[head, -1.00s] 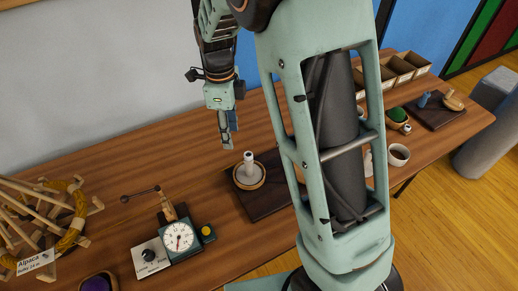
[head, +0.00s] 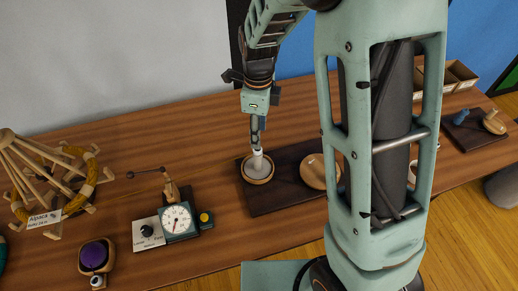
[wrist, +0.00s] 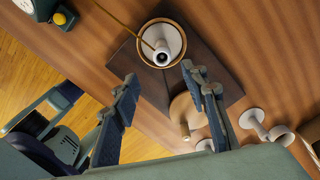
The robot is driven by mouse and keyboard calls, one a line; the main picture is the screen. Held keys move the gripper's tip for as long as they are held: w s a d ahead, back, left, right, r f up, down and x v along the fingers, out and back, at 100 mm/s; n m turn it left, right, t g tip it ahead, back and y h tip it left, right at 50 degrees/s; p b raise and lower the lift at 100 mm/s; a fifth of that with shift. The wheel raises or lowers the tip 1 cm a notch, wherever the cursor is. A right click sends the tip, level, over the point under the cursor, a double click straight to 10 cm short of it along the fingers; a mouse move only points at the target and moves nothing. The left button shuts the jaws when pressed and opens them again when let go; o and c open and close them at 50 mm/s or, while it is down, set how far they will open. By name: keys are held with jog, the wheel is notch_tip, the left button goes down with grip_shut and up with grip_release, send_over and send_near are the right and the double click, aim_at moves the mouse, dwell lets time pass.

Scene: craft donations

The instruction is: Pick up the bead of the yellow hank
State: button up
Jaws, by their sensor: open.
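A yellow hank (head: 84,190) is wound on a wooden swift at the far left, with an "Alpaca" tag. A white, upright, bead-like piece (head: 257,160) stands in a round wooden-rimmed dish (head: 247,178) on a dark board. In the wrist view the white piece (wrist: 166,52) shows its holed top, and a thin yellow strand (wrist: 118,20) runs to it from the upper left. My gripper (head: 257,142) is pointing down, just above the white piece. In the wrist view my gripper (wrist: 160,78) is open, with nothing between its fingers. Whether the fingertips touch the piece is unclear.
A dial gauge (head: 178,220) with a thin arm stands left of the board. A wooden lid-like piece (head: 315,173) lies on the board at right. A purple ball sits in a holder (head: 82,263) at front left.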

jog(key=shift+w+d+f+p, duration=0.15)
jog(key=shift+f+p, duration=0.1)
jog(key=shift+f, duration=1.65)
jog(key=shift+w+d+f+p, duration=0.1)
jog(key=shift+f+p, duration=0.15)
jog(key=shift+f, duration=1.65)
jog(key=shift+c, duration=0.6)
jog(key=c, duration=0.7)
